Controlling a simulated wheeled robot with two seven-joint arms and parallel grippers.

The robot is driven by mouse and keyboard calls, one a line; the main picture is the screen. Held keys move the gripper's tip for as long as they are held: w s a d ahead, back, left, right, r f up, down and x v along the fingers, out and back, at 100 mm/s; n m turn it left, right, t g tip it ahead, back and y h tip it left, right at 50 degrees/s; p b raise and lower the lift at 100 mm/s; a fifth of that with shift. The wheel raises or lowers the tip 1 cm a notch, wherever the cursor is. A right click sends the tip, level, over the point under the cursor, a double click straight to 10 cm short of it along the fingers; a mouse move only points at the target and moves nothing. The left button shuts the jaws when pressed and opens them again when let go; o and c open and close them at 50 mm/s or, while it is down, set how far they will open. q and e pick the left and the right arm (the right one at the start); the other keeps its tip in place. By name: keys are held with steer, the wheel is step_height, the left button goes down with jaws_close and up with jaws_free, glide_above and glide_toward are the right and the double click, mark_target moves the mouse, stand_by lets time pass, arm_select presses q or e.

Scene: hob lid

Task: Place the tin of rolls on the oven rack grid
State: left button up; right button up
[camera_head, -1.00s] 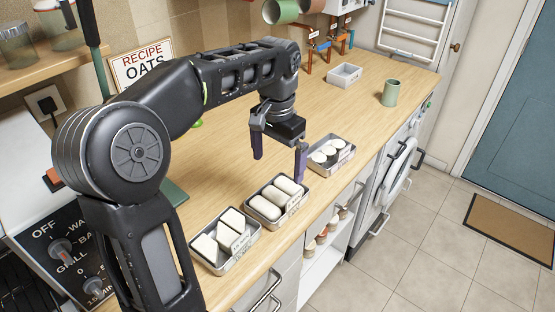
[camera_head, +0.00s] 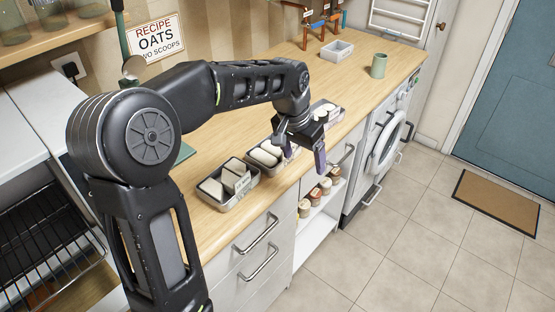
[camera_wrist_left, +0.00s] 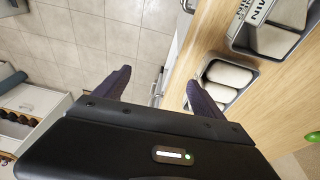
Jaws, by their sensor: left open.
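A metal tin (camera_head: 268,172) with oblong white rolls stands in the middle of three tins on the wooden counter. My left gripper (camera_head: 302,155) is open and empty at the right side of this tin, near the counter's front edge, and hides part of it. In the left wrist view the open fingers (camera_wrist_left: 160,92) show, with the right one overlapping the tin of rolls (camera_wrist_left: 232,101). I cannot tell whether it touches. The oven rack grid (camera_head: 38,245) is at the lower left in the head view, bare where it shows. My right gripper is not in view.
A tin with white blocks (camera_head: 232,201) stands just left of the rolls; a third tin (camera_head: 338,114) stands beyond the gripper. A grey tray (camera_head: 338,52) and green cup (camera_head: 378,66) are farther back. Drawer handles (camera_head: 258,233) stick out below the counter.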

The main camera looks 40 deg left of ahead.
arm_select(q)
steer(key=d+f+n+t+h, duration=0.1)
steer(key=d+f, duration=0.5)
steer(key=f, duration=0.3)
steer(key=d+f+t+h, duration=0.1)
steer(key=d+f, duration=0.6)
steer(key=f, duration=0.2)
steer(key=s+d+f+g, duration=0.1)
steer(key=s+d+f, duration=0.2)
steer(key=s+f, duration=0.3)
steer(key=s+d+f+n+g+h, duration=0.1)
steer(key=s+d+f, duration=0.3)
steer(key=s, duration=0.6)
steer(key=s+d+f+g, duration=0.2)
steer(key=s+d+f, duration=0.2)
steer(key=s+f, duration=0.4)
steer(key=shift+s+d+n, duration=0.2)
steer(key=shift+s+n, duration=0.1)
steer(key=shift+s, duration=0.25)
